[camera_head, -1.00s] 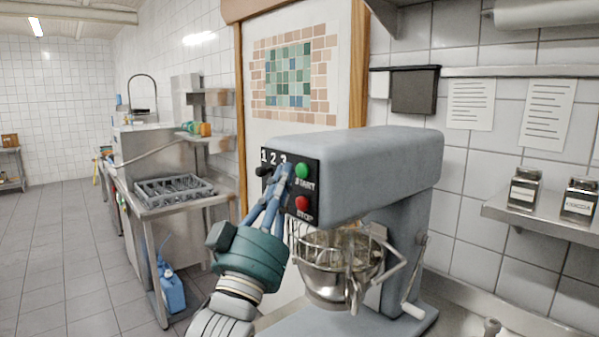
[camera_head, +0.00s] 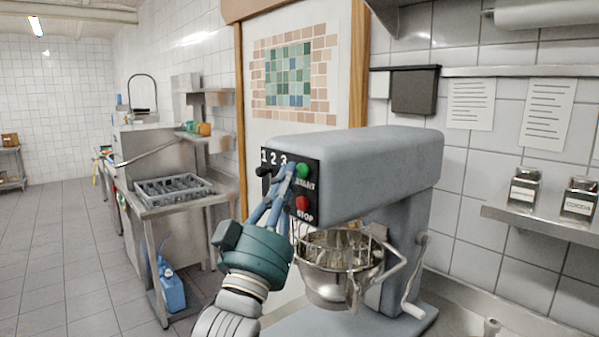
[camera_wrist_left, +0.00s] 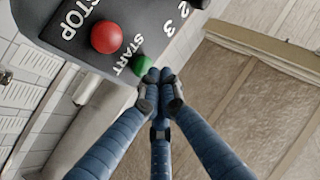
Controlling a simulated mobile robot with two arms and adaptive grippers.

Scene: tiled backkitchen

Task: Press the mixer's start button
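The grey mixer (camera_head: 360,160) stands on the worktop, with a black control panel on its head. The green START button (camera_head: 303,170) sits above the red STOP button (camera_head: 302,203). My left gripper (camera_head: 287,168) has its blue fingers drawn together, with the tips just left of the green button. In the left wrist view, the closed fingertips (camera_wrist_left: 159,78) overlap the edge of the green button (camera_wrist_left: 146,66), with the red button (camera_wrist_left: 106,37) further off. I cannot tell whether the tips touch the green button. My right gripper is not in view.
The steel bowl (camera_head: 340,283) with its wire guard hangs below the mixer head, close to my left gripper. A wall shelf (camera_head: 545,226) with two labelled containers is at right. A steel sink counter (camera_head: 185,206) with a rack stands behind at left.

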